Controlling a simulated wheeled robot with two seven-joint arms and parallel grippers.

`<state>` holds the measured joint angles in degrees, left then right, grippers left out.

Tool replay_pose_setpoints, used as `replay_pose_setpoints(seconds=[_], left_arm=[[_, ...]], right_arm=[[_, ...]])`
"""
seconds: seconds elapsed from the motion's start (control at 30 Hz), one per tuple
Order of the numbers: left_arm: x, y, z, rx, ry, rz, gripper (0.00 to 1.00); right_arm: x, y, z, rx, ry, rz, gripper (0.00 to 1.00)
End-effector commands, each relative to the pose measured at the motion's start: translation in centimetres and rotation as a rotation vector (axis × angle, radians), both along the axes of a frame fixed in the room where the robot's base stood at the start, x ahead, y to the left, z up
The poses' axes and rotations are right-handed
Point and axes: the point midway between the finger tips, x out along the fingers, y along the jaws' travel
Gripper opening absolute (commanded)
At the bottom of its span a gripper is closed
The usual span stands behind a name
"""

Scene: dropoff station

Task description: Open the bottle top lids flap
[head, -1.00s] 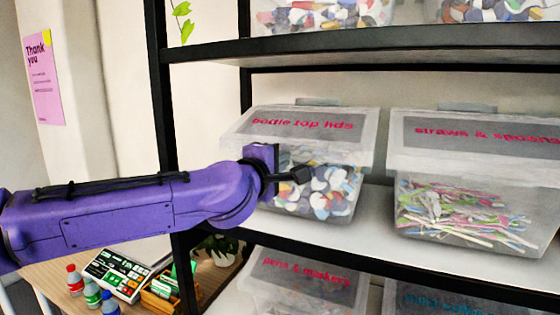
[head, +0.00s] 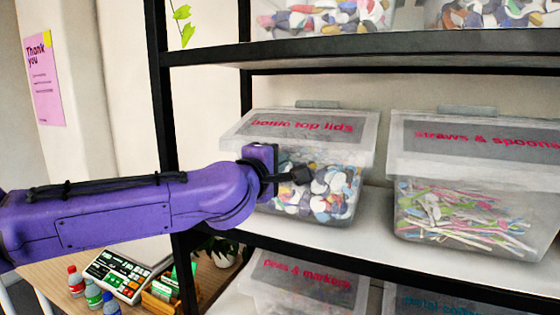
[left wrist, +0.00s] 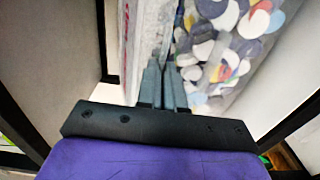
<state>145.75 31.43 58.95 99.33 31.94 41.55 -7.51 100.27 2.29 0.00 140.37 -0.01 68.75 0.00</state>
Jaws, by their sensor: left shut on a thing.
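The bottle top lids bin is a clear box of mixed coloured caps (head: 330,195) on the middle shelf. Its translucent flap (head: 240,130), with a grey label in pink letters, lies tilted over the top and looks closed. My left gripper (head: 299,175) is at the bin's front left, just below the flap's front edge. In the left wrist view its fingers (left wrist: 165,80) are together between the flap (left wrist: 133,45) on the left and the caps on the right. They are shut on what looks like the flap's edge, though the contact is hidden. My right gripper is out of view.
A straws and spoons bin (head: 465,215) stands to the right. A pens and markers bin (head: 300,290) is below. The black shelf post (head: 160,90) is left of the bin, with a black shelf beam (head: 360,48) above.

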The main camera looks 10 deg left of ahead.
Motion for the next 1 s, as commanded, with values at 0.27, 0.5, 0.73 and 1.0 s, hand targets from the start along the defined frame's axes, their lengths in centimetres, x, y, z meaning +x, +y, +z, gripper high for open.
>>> replay_pose_setpoints(seconds=[0.27,0.5,0.73,1.0], left_arm=[[-1.1,0.4,5.1,-0.003,-0.01,0.001,0.0],[-1.4,0.6,8.8,-0.003,-0.009,0.002,0.0],[-1.3,0.5,11.1,-0.003,-0.009,0.001,0.0],[-1.1,0.4,12.4,-0.003,-0.006,0.001,0.0]], right_arm=[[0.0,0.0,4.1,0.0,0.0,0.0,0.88],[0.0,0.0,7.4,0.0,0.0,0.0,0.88],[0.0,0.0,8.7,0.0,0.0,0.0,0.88],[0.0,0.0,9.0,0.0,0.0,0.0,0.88]])
